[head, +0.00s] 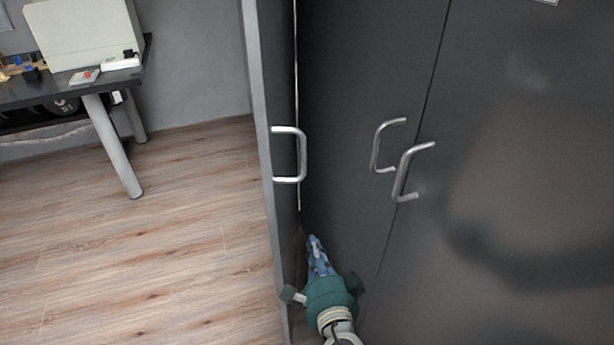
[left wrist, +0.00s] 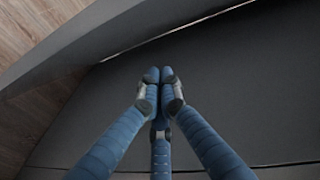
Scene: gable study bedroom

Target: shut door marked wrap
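A dark grey cabinet door (head: 280,100) with a light grey edge stands at an angle to the cabinet front. It carries a silver handle (head: 302,155). A thin bright line runs along its right side. No "wrap" marking is readable. My left gripper (head: 314,245), teal with blue fingers, is low in the corner between this door and the neighbouring dark panel. In the left wrist view its blue fingers (left wrist: 160,76) meet at the tips with nothing visible between them; contact with the door cannot be told. The door's light edge (left wrist: 80,45) shows there too. My right gripper is not in view.
Two more silver handles (head: 376,147) sit close together on the neighbouring dark doors (head: 500,130), which look closed. A white label, cut off, shows at the top right. A dark desk (head: 70,92) with grey legs stands at the left. The wooden floor (head: 160,240) there is clear.

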